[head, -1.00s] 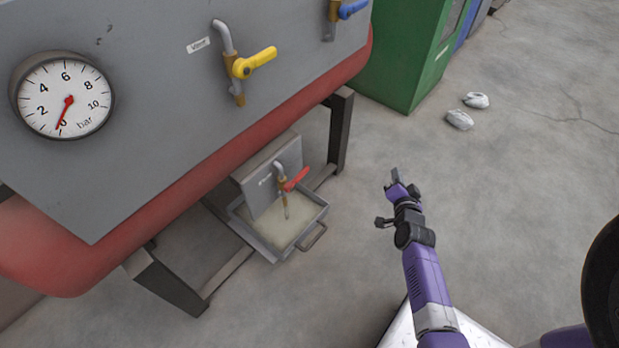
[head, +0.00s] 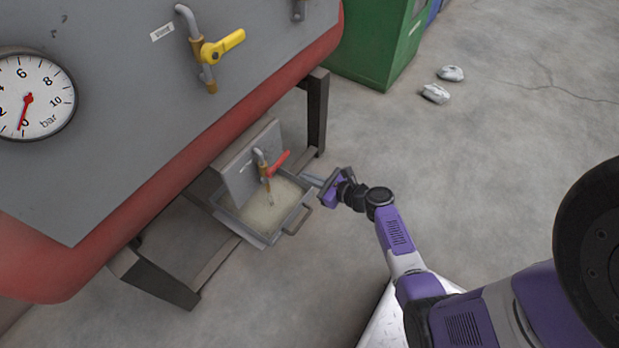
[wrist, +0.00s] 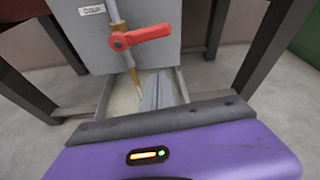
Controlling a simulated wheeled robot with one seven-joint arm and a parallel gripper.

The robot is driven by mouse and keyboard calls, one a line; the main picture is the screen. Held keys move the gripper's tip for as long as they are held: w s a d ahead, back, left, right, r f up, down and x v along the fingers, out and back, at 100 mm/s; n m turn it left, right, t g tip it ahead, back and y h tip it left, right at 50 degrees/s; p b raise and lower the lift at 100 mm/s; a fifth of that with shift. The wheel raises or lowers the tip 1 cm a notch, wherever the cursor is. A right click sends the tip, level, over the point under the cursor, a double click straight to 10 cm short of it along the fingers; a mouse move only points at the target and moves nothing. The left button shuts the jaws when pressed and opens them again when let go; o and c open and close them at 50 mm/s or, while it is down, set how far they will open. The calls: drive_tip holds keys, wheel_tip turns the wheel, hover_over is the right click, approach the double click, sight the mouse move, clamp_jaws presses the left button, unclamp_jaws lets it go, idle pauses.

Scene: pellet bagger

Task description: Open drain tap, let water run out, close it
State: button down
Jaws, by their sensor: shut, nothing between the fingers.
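The drain tap (head: 265,172) is a grey pipe with a brass body and a red lever handle (head: 279,163), on a grey plate under the tank. In the wrist view the red handle (wrist: 149,33) sticks out sideways to the right, across the pipe, beside a "Drain" label (wrist: 91,10). Below is a metal tray (head: 262,239) with pale, cloudy contents. I cannot tell whether water is running from the spout. My gripper (head: 310,179) is shut and empty, right of the tap near the tray's right edge. Its fingers (wrist: 160,90) show below the handle, apart from it.
The grey tank with red trim (head: 130,190) overhangs the tap. Its dark frame leg (head: 317,112) stands close behind my gripper. A yellow-handled tap (head: 222,46) and a gauge (head: 32,97) near 0 sit above. Two white lumps (head: 443,83) lie on otherwise open floor.

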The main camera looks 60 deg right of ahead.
sight(279, 163)
drive_tip(key=b+x, duration=0.3)
drive_tip(key=x, duration=0.4)
drive_tip(key=shift+a+r+p, duration=0.1)
drive_tip(key=shift+r+p, duration=0.25)
drive_tip(key=shift+r, duration=0.65)
drive_tip(key=shift+a+r+p, duration=0.15)
drive_tip(key=shift+r+p, duration=0.2)
drive_tip(key=shift+r, duration=0.65)
